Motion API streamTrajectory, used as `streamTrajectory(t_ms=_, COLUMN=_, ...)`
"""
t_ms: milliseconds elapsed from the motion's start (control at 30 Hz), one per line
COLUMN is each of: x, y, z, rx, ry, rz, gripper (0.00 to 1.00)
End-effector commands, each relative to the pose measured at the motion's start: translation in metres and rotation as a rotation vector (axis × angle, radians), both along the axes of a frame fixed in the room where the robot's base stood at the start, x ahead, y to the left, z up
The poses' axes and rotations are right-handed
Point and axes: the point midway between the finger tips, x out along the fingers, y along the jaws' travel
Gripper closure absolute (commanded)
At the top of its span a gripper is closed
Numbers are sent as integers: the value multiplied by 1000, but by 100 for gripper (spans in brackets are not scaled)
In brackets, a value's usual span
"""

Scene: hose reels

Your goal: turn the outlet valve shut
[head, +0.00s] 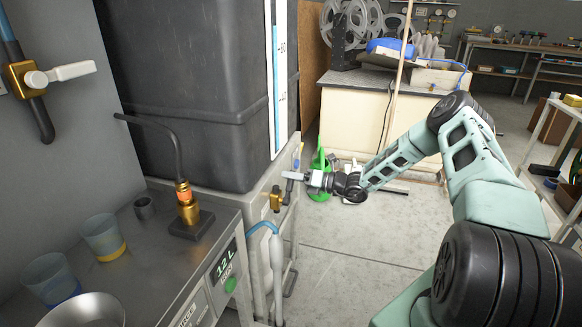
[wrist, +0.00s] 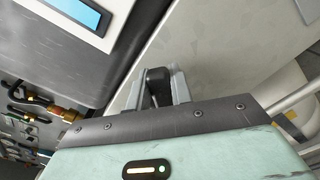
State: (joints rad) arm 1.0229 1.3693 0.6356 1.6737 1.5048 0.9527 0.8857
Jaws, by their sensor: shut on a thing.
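A brass outlet valve (head: 275,199) sits low on the side of the stand below the black tank in the head view. My gripper (head: 296,176) reaches in from the right, just beside and above it. In the wrist view my gripper (wrist: 158,92) has its two grey fingers closed on a dark handle (wrist: 157,80). The handle stands between the fingers, and its lower end is hidden by the gripper. I take it as the valve's handle; its join to the brass body is not clearly visible.
A black tank (head: 185,70) with a level gauge (head: 279,80) stands above. A steel bench (head: 150,265) holds cups, a brass fitting with a bent pipe (head: 187,205) and a display reading 12 L (head: 224,262). Another brass valve (head: 22,76) is on the left wall.

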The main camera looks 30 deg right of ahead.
Motion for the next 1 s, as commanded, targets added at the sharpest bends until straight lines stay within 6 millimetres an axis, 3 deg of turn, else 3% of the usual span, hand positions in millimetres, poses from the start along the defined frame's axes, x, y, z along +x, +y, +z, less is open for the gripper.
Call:
streamTrajectory(t_ms=600, x=12, y=-17, z=-42, rx=447, ry=351, rz=-4, gripper=100)
streamTrajectory(t_ms=1000, x=13, y=-19, z=-60, rx=629, ry=494, rz=-5, gripper=100)
